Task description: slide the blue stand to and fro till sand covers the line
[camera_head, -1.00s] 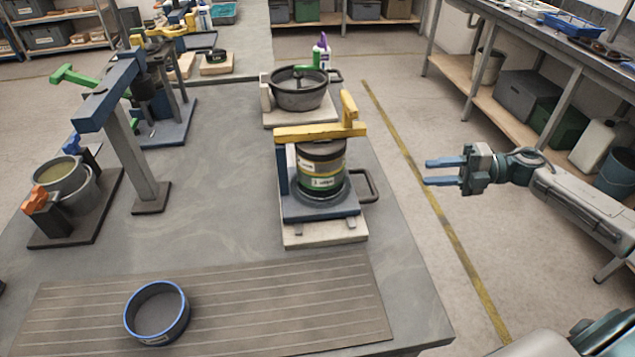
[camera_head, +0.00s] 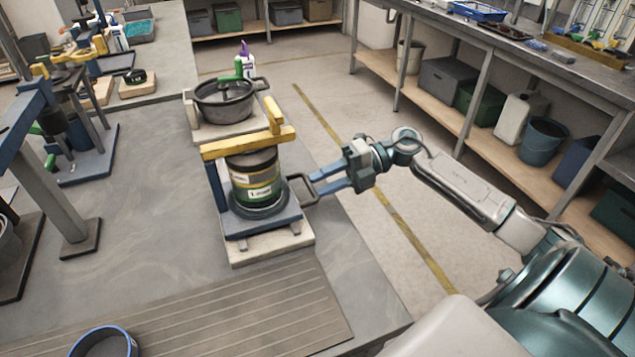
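The blue stand (camera_head: 235,226) is on a pale base block (camera_head: 268,250) on the grey table. It carries a dark round jar (camera_head: 255,190) with pale labels and green and yellow bands, under a yellow bar (camera_head: 235,149). A dark loop handle (camera_head: 299,176) sticks out from the stand's right side. My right gripper (camera_head: 314,184) is at this handle, its two blue fingers apart. I cannot tell whether the fingertips are around the handle bar or just short of it. The sand and the line cannot be made out. My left gripper is out of view.
A dark pot (camera_head: 224,102) on a pale block stands behind the stand, with a purple-topped bottle (camera_head: 246,62) beyond. Blue lever frames (camera_head: 50,180) stand left.

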